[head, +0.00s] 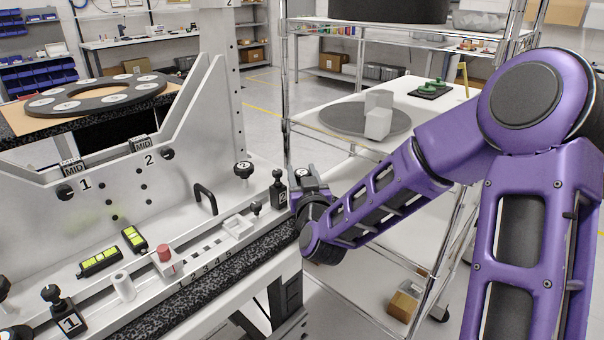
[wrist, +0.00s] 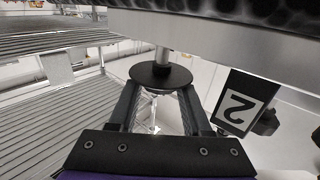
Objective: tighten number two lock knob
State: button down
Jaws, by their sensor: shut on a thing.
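The number two lock knob (wrist: 160,76) is a round black disc on a short silver shaft, seen in the wrist view below a pale rail. My gripper (wrist: 160,98) is shut on it, with one dark finger at each side of the disc. A black block with a white "2" label (wrist: 238,102) is just right of the fingers. In the head view the same "2" block (head: 281,197) stands at the right end of the fixture, and my gripper (head: 309,182) is right beside it.
The pale fixture (head: 225,185) has another knob (head: 243,169), a black handle (head: 206,198) and a number 1 block (head: 68,320) at its left end.

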jog(key=shift+c, duration=1.7)
grip_release()
jog(key=shift+a, duration=0.1)
jog(key=shift+n+g+y+p, duration=0.4)
jog(key=shift+n+y, duration=0.6)
jog(key=shift+y, duration=0.5)
jog(key=shift+d+n+g+y, duration=0.25)
jog(key=shift+n+g+y, duration=0.35)
jog(key=shift+n+y, duration=0.75)
